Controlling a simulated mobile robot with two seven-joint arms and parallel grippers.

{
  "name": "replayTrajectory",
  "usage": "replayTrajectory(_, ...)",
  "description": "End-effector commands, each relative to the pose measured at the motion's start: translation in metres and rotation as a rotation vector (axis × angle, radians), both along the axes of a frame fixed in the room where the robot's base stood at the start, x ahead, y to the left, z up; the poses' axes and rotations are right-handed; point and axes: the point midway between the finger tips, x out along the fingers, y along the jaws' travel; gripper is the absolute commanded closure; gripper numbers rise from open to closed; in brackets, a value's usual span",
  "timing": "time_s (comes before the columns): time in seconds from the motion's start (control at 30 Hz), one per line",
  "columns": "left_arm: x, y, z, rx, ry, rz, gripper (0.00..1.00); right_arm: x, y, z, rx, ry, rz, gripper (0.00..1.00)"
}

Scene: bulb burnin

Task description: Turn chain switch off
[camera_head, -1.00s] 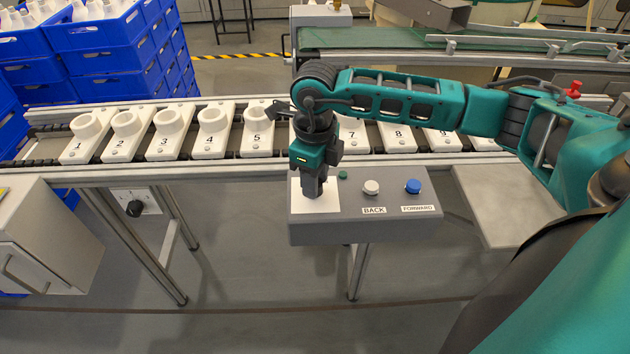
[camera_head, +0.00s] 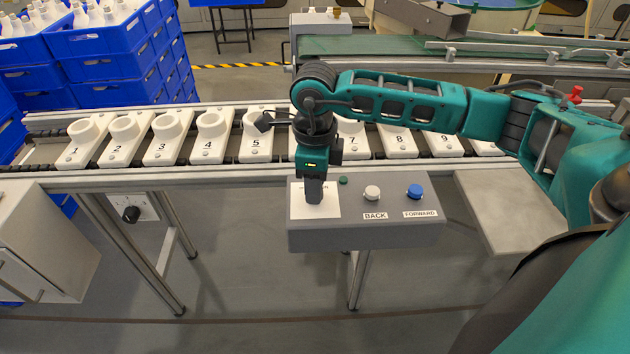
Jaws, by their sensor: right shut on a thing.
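A grey control box (camera_head: 365,236) stands in front of the conveyor. On its left end is a white label plate (camera_head: 298,210), its print mostly covered. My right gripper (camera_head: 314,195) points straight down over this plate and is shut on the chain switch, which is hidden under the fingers. I cannot tell the switch's position. My left gripper is not in view.
A green lamp (camera_head: 343,181), a white BACK button (camera_head: 372,193) and a blue FORWARD button (camera_head: 415,191) sit right of the gripper. Numbered white holders (camera_head: 208,145) line the conveyor behind. Blue crates (camera_head: 105,62) stand back left.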

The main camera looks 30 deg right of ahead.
Motion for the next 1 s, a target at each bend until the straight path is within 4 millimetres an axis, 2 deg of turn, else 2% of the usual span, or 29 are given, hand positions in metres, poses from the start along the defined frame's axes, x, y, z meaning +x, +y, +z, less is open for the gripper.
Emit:
replayTrajectory(0.07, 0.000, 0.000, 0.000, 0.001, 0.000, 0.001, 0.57, 0.001, 0.000, 0.002, 0.000, -0.004, 0.001, 0.94)
replayTrajectory(0.1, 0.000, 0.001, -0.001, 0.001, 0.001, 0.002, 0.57, 0.001, 0.000, 0.001, 0.000, -0.004, 0.001, 0.63)
replayTrajectory(0.37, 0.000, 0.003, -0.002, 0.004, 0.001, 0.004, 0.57, 0.000, 0.000, 0.001, 0.000, -0.003, 0.000, 0.39)
replayTrajectory(0.67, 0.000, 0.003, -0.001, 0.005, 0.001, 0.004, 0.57, 0.001, 0.000, 0.004, 0.000, -0.003, -0.001, 0.39)
replayTrajectory(0.77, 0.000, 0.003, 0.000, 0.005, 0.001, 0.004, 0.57, 0.001, 0.000, 0.016, 0.000, -0.004, 0.000, 0.39)
replayTrajectory(1.0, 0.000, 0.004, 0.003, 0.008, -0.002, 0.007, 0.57, 0.001, 0.000, 0.068, 0.000, -0.007, -0.001, 0.39)
